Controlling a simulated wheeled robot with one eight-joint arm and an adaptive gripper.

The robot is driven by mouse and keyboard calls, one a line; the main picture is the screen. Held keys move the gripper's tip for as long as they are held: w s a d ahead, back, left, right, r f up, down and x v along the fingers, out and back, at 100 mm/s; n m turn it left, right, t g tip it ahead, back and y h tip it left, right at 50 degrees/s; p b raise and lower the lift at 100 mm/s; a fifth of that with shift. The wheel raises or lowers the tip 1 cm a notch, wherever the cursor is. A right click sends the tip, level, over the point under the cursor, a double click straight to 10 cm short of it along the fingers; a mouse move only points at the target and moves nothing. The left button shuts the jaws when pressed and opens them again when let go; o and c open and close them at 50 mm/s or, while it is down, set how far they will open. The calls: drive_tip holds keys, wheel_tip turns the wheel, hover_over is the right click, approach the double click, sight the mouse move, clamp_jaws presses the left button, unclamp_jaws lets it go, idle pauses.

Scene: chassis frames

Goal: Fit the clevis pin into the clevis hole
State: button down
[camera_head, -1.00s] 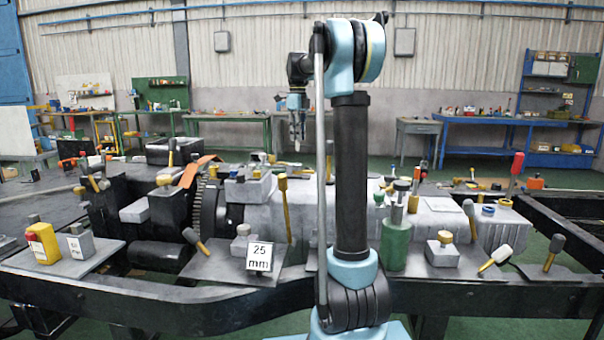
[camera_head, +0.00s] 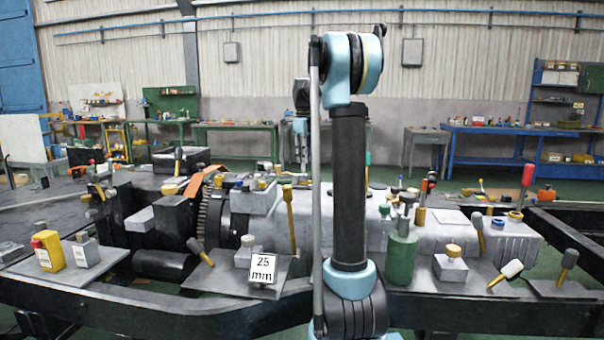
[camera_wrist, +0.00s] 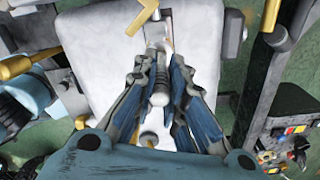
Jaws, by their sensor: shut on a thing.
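My gripper (camera_wrist: 160,78) is shut on a light grey, rounded rod, seemingly the clevis pin (camera_wrist: 159,96), which lies between the two blue-and-grey fingers in the wrist view. The pin's far end is close to a small metal fitting (camera_wrist: 165,30) on a pale grey block. I cannot make out the clevis hole; whether the pin touches the fitting is unclear. In the head view my gripper (camera_head: 302,150) hangs over the machine frame, small and partly beside my arm's column, and the pin is not distinct there.
A yellow-handled tool (camera_wrist: 140,20) lies by the fitting. A yellow block (camera_head: 47,251) stands at the left.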

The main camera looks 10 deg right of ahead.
sight(303, 167)
drive_tip(key=shift+f, duration=2.45)
drive_tip(key=shift+f, duration=0.1)
drive_tip(key=c, duration=1.6)
unclamp_jaws()
drive_tip(key=shift+c, duration=0.2)
wheel_tip(303, 167, up, 12)
drive_tip(key=shift+w+r, duration=0.1)
